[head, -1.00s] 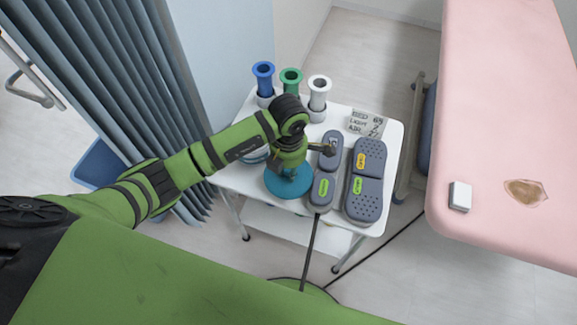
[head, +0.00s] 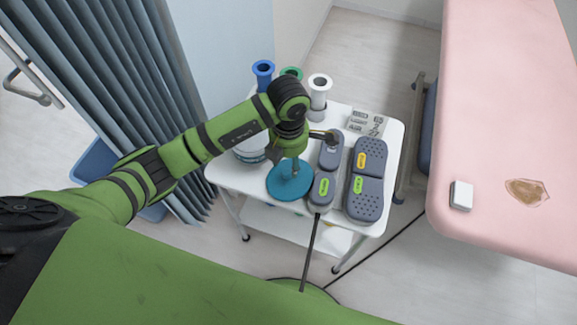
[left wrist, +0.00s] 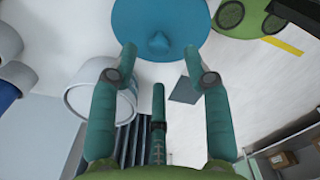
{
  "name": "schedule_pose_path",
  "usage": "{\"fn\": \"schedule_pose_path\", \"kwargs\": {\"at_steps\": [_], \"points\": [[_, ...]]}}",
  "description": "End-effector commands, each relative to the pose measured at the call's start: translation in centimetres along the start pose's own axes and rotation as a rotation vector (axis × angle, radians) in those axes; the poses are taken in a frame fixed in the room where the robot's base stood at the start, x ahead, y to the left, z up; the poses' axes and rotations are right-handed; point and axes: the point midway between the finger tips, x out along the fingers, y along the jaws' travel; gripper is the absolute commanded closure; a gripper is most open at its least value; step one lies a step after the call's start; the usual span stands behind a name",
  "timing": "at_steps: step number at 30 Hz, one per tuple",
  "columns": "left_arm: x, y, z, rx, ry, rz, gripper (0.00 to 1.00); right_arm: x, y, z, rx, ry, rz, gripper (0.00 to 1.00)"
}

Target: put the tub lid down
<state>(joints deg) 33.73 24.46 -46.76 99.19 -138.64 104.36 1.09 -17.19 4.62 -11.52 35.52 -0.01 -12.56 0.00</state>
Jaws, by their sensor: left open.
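The tub lid (head: 290,184) is a flat blue disc. It lies on the white trolley top near the front edge, just left of the grey pedals. In the left wrist view the lid (left wrist: 160,22) shows with its small knob, beyond my fingertips. My left gripper (left wrist: 160,60) is open and empty, its two fingers apart. In the head view my left gripper (head: 289,158) is over the back of the lid and partly hides it. The white tub (head: 250,150) stands behind and left of the lid, partly hidden by my arm. My right gripper is not in view.
Grey pedals (head: 363,196) with coloured labels fill the trolley's (head: 224,178) right side. A pink couch (head: 480,110) is on the right, a curtain (head: 110,70) on the left.

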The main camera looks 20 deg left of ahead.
Motion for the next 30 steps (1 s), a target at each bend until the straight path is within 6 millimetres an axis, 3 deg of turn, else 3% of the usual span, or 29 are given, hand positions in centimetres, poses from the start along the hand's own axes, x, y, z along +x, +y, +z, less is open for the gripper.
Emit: {"fn": "schedule_pose_path", "kwargs": {"at_steps": [6, 12, 30], "points": [[-4.7, 0.1, 0.1, 0.002, -0.003, 0.004, 0.51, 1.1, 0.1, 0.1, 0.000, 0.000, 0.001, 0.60], [-7.3, 0.1, 0.0, 0.001, 0.000, 0.002, 0.51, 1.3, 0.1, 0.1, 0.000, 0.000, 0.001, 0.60], [-8.0, 0.0, 0.0, 0.000, 0.001, 0.000, 0.51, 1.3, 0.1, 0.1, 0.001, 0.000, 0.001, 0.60]]}}
